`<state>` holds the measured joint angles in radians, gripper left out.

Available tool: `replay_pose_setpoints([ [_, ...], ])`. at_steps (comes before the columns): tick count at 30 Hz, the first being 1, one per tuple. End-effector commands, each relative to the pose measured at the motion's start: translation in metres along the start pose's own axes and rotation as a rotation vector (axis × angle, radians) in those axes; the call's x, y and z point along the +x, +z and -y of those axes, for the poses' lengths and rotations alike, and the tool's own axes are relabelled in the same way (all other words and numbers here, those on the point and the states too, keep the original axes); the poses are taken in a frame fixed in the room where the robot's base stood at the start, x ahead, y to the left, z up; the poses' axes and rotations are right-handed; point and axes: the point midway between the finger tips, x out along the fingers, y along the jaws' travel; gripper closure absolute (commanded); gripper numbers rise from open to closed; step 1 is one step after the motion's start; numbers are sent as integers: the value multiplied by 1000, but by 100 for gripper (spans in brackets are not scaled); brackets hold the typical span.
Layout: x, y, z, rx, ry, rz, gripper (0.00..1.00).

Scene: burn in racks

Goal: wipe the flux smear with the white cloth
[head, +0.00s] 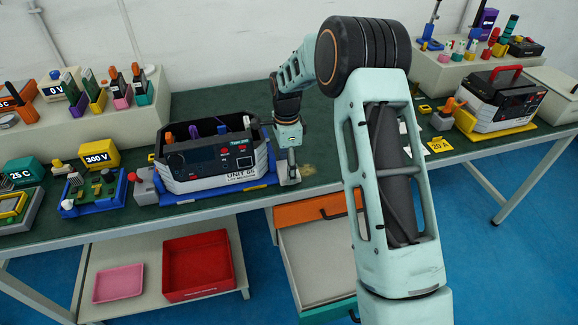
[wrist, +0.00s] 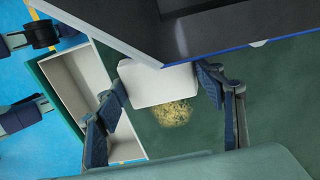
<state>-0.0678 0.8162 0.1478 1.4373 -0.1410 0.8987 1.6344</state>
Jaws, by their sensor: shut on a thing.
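The white cloth (wrist: 158,84) is a pale folded pad held between the two fingers of my gripper (wrist: 162,80) in the wrist view. In the head view my gripper (head: 288,163) points down just right of the UNIT 65 box, with the pale cloth (head: 290,179) at its tips, low over the green bench top. The flux smear (wrist: 172,113) is a yellowish-brown speckled patch on the bench, right beside the cloth's edge. It shows as a faint tan patch (head: 308,170) right of my gripper in the head view. I cannot tell whether the cloth touches the bench.
The UNIT 65 box (head: 215,160) on its blue base (head: 218,192) stands close to the left of my gripper. An open drawer (head: 318,262) hangs below the bench front. A second unit (head: 500,98) on a yellow base stands at right. The bench behind my gripper is clear.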

Motion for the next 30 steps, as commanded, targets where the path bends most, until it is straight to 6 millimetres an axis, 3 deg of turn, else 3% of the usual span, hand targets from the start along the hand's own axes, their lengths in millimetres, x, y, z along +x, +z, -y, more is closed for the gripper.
replay_pose_setpoints([
  [2,0,4,0,-4,0,11,56],
  [9,1,-19,1,-2,-1,8,56],
  [30,4,-64,0,-1,0,2,56],
])
